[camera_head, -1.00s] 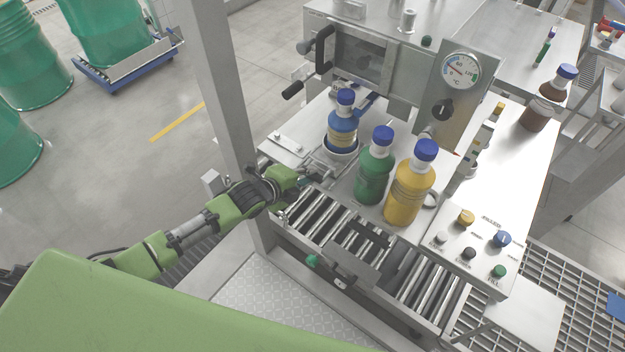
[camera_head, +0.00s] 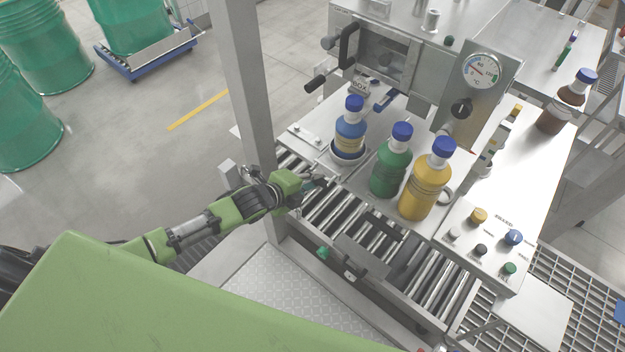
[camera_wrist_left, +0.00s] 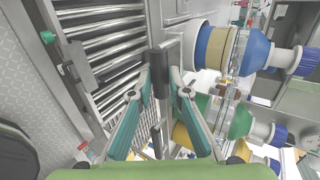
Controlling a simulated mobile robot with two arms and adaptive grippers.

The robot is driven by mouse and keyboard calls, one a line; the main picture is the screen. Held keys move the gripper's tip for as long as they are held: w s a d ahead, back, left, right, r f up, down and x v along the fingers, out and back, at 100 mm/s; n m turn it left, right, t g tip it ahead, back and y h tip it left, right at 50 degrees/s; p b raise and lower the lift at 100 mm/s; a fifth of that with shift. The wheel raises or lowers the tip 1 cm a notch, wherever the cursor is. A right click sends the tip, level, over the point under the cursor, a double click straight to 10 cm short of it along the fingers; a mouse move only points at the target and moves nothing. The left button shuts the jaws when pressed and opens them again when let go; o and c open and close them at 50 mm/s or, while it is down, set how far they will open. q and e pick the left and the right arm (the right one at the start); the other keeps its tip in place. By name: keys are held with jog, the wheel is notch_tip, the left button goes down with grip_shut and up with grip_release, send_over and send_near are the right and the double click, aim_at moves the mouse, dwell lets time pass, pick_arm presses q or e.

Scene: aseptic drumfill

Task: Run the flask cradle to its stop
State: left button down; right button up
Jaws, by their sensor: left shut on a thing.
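The flask cradle (camera_head: 346,158) is a pale round cup holding an upright blue flask (camera_head: 350,132) with a blue cap, on the steel worktop. In the left wrist view the cradle (camera_wrist_left: 198,42) lies right of the fingers, with the flask (camera_wrist_left: 250,52) in it. My left gripper (camera_head: 318,184) is at the worktop's front left edge, just in front of the cradle. In the wrist view its teal fingers (camera_wrist_left: 161,84) are shut on a dark upright handle (camera_wrist_left: 160,62), with a grey bracket toward the cradle. My right gripper is not visible.
A green flask (camera_head: 389,172) and a yellow flask (camera_head: 424,190) stand right of the cradle. A steel chamber (camera_head: 375,55) with a dial gauge (camera_head: 480,70) stands behind. Rollers (camera_head: 350,225) run below the front edge, and a steel post (camera_head: 247,90) rises left.

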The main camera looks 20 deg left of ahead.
pick_arm(q)
jog(key=c, duration=2.2)
grip_release()
jog(key=v, duration=1.2)
jog(key=shift+f, duration=0.1)
jog(key=s+a+f+n+g+y+b, duration=0.1)
jog(key=s+a+f+n, duration=0.25)
jog(key=f, duration=0.65)
jog(key=s+a+f+n+g+y+b, duration=0.15)
jog(key=a+f+n, duration=0.25)
jog(key=f, duration=0.6)
jog(key=s+a+f+n+g+y+b, duration=0.1)
jog(key=s+a+f+n+y, duration=0.2)
jog(key=f, duration=0.7)
jog(key=s+d+f+n+g+b, duration=0.25)
jog(key=s+f+n, duration=0.25)
jog(key=s+f, duration=0.9)
jog(key=s+d+f+n+g, duration=0.1)
jog(key=s+d+f, duration=0.1)
jog(key=s, duration=0.4)
jog(key=s+d+f+n+g+h, duration=0.1)
jog(key=s+d+f+n, duration=0.1)
jog(key=s, duration=0.4)
jog(key=s+d+f+n+g, duration=0.1)
jog(key=s+d+f, duration=0.1)
jog(key=s, duration=0.4)
jog(key=shift+s+f+n+b, duration=0.25)
jog(key=shift+s+f+b, duration=0.1)
jog(key=shift+f+b, duration=0.1)
